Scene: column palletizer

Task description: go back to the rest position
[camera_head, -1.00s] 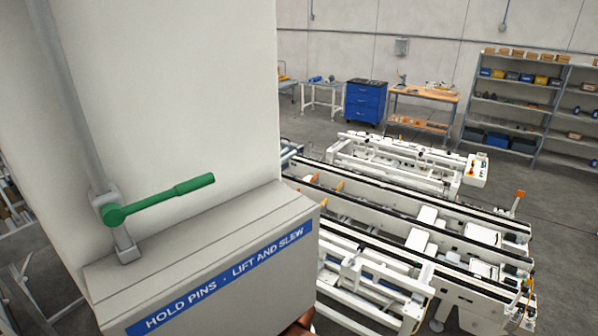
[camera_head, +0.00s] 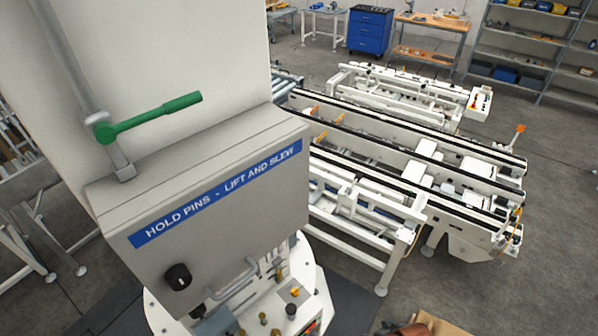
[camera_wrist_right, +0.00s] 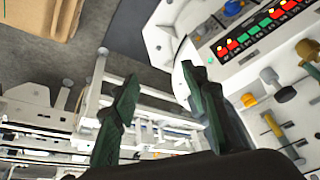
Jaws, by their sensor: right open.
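My right gripper (camera_wrist_right: 160,80) shows in the right wrist view as two dark green fingers spread apart, with nothing between them. It is beside a white control panel (camera_wrist_right: 225,45) with red and green buttons and several knobs. In the head view neither gripper shows. A grey housing (camera_head: 215,205) with a blue "HOLD PINS · LIFT AND SLEW" label stands close in front, with a green-handled lever (camera_head: 150,118) on its top left and a black knob (camera_head: 178,277) below the label.
A white conveyor frame (camera_head: 390,170) fills the right middle. A tan box (camera_head: 440,325) is at the bottom right; a tan surface (camera_wrist_right: 40,15) shows in the right wrist view. A blue cabinet (camera_head: 368,30), a workbench (camera_head: 430,30) and shelving (camera_head: 520,50) stand behind. Floor at right is clear.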

